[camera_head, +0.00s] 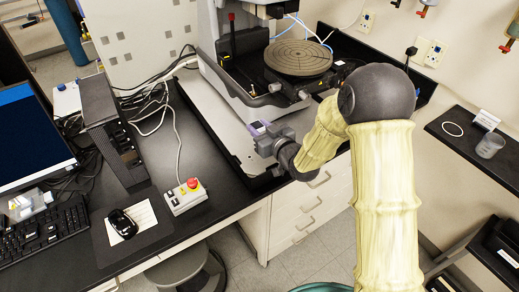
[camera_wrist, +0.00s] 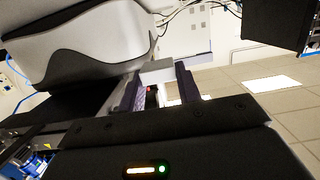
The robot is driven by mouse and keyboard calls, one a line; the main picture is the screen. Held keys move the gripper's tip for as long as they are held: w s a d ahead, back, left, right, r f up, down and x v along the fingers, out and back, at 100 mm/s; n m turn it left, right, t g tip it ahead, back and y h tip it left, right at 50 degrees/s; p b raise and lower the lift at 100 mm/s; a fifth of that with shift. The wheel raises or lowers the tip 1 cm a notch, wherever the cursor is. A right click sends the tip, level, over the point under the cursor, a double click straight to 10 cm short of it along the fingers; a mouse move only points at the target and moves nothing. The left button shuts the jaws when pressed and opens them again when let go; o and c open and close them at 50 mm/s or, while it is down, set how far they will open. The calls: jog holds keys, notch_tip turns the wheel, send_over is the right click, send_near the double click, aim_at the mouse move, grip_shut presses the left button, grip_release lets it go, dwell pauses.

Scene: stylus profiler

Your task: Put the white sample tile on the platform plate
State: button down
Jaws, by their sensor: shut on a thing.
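The white sample tile (camera_wrist: 157,71) shows in the wrist view as a small pale block between the two purple fingers. My gripper (camera_wrist: 159,84) is shut on it. In the head view my gripper (camera_head: 258,128) is over the front part of the profiler's base, and the tile is too small there to make out clearly. The platform plate (camera_head: 298,57) is a round grey-brown disc with ring grooves, on the profiler stage behind and to the right of my gripper. Its top looks bare. The tile is apart from the plate.
The profiler's head (camera_head: 262,8) overhangs behind the plate, with blue tubes near it. A control box with a red button (camera_head: 187,196), a mouse (camera_head: 122,223) and a black computer tower (camera_head: 105,130) stand on the desk at left. A shelf (camera_head: 470,140) is at right.

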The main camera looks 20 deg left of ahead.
jog(key=f, duration=0.2)
jog(key=f+p, duration=0.1)
jog(key=f, duration=0.2)
jog(key=shift+w+d+f, duration=0.1)
jog(key=shift+w+f, duration=0.15)
jog(key=shift+f, duration=0.15)
jog(key=shift+f+p, duration=0.85)
jog(key=shift+f, duration=1)
jog(key=shift+w+f, duration=0.2)
jog(key=shift+s, duration=0.25)
jog(key=shift+f, duration=0.15)
jog(key=c, duration=1)
grip_release()
jog(key=shift+w, duration=0.1)
